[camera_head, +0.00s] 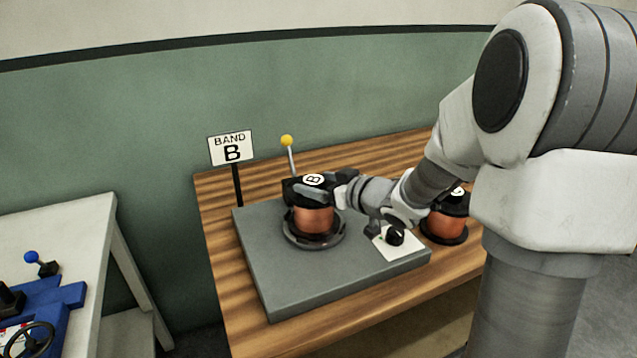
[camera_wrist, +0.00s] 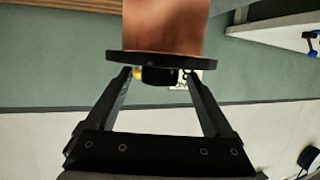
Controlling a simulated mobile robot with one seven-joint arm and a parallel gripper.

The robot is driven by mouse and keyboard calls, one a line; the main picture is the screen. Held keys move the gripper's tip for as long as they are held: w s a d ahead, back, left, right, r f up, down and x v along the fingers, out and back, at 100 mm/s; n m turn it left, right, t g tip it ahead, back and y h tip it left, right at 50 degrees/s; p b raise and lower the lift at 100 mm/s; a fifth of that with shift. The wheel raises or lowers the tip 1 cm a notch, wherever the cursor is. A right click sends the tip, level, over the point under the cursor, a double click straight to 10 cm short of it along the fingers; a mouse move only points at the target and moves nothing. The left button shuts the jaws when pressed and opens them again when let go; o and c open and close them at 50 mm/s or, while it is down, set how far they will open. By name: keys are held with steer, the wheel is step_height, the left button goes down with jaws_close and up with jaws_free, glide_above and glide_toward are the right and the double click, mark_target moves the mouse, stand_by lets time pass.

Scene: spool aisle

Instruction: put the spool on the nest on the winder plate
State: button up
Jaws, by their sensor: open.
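The spool (camera_head: 314,220) has a copper winding and a black top marked B. It stands upright on the dark round nest (camera_head: 300,243) on the grey winder plate (camera_head: 290,285). My gripper (camera_head: 335,190) is at the spool's top, coming from the right. In the wrist view the spool's copper body (camera_wrist: 165,25) and black flange appear upside down. My open gripper (camera_wrist: 158,76) has one finger on each side of the small black hub, with gaps showing. The spool's underside and its seating in the nest are partly hidden.
A second copper spool (camera_head: 446,226) stands on the wooden bench right of the plate, partly behind my arm. A black dial (camera_head: 395,236) sits on the plate. A yellow-knobbed lever (camera_head: 287,142) and a BAND B sign (camera_head: 231,148) stand behind. A white table (camera_head: 70,230) is left.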

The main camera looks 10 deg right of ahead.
steer(key=shift+r, duration=0.3)
steer(key=p+v, duration=0.3)
steer(key=v, duration=0.9)
